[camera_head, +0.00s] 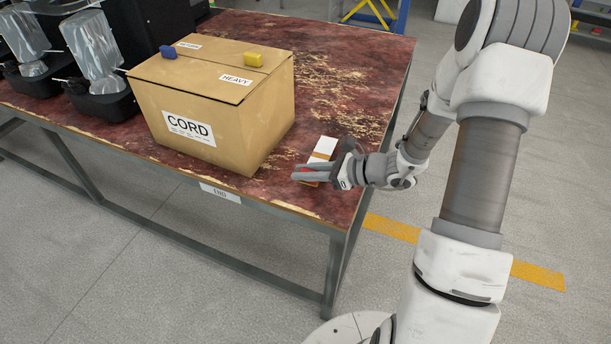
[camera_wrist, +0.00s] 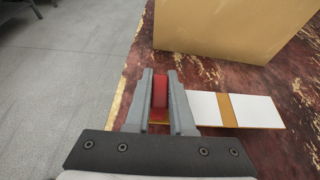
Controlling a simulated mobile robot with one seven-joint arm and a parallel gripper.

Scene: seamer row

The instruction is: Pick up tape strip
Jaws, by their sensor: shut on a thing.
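The tape strip (camera_wrist: 252,110) is a flat white piece with an orange band across it. It lies near the table's front right corner, and it also shows in the head view (camera_head: 326,145). A red upright piece (camera_wrist: 160,90) stands at the strip's left end in the wrist view and appears to be part of it. My gripper (camera_wrist: 160,74) is shut on this red piece, one finger on each side. In the head view my gripper (camera_head: 298,173) is low over the table and partly hides the strip. I cannot tell whether the strip touches the table.
A cardboard box (camera_head: 250,125) marked CORD stands left of the gripper. A blue piece (camera_head: 169,51) and a yellow piece (camera_head: 253,59) sit on it. Black machines (camera_head: 105,90) stand at far left. The table (camera_head: 355,90) is clear behind the strip.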

